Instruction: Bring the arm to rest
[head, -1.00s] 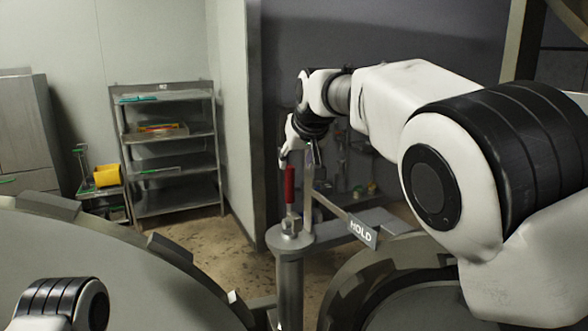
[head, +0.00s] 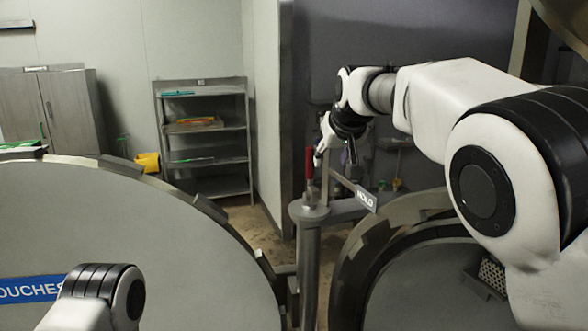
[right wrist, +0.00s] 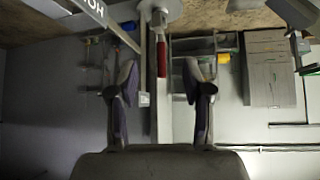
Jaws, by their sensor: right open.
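My right gripper (head: 334,150) hangs from the right arm, which reaches across from the right in the head view. It is open, with its two fingers spread in the right wrist view (right wrist: 160,88) and nothing held. A red-handled lever (head: 310,163) stands on a grey post just left of the gripper. In the right wrist view the red handle (right wrist: 163,68) shows in the gap between the fingers, apart from both. My left arm shows only as a link at the lower left; its gripper is out of view.
A "HOLD" sign (head: 367,198) sits by the grey post (head: 309,262). A shelf rack (head: 205,143), a cabinet (head: 50,108) and a yellow container (head: 148,162) stand behind. Floor shows between.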

